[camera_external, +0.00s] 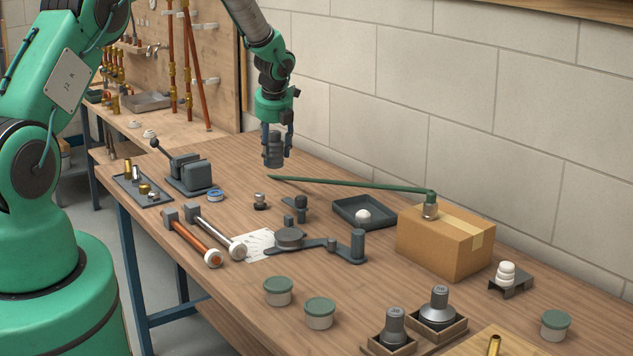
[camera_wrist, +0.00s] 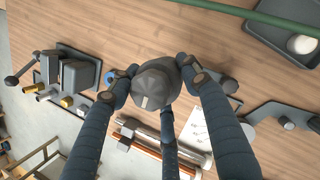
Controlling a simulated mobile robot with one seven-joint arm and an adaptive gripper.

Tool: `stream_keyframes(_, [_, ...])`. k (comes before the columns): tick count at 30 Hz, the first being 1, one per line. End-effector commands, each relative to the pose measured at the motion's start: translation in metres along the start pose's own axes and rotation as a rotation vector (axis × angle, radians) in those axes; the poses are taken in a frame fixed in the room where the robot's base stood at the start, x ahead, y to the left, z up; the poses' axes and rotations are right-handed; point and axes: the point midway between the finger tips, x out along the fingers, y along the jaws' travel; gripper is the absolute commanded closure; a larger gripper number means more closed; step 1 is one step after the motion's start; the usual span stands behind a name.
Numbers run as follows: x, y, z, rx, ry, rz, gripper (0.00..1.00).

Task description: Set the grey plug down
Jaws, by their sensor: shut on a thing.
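The grey plug (camera_external: 273,156) is a dark grey, stepped cylinder. My gripper (camera_external: 276,137) is shut on it and holds it upright above the back part of the wooden table (camera_external: 235,165), with a visible gap below it. In the wrist view the plug (camera_wrist: 155,88) shows from above, with a light mark on its top. The fingers of my gripper (camera_wrist: 158,76) close around its sides. The plug's underside is hidden in the wrist view.
A vise (camera_external: 190,172) stands left, a green rod (camera_external: 350,185) lies behind right, ending at a cardboard box (camera_external: 425,245). A small fitting (camera_external: 260,201), a dark tray (camera_external: 345,211), two hammer-like tools (camera_external: 215,232) and a linkage (camera_external: 325,245) lie in front. Bare wood shows below the plug.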

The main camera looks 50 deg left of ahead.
Motion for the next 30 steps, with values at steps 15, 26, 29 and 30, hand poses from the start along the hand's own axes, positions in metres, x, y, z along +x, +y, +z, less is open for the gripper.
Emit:
stream_keyframes(15, [0.047, 0.008, 0.077, 0.014, 0.000, -0.019, 0.97])
stream_keyframes(26, [0.065, 0.014, 0.101, 0.021, -0.002, -0.029, 0.97])
stream_keyframes(29, [0.066, 0.014, 0.102, 0.021, -0.001, -0.029, 0.97])
stream_keyframes(30, [0.067, 0.014, 0.102, 0.021, -0.001, -0.029, 0.97])
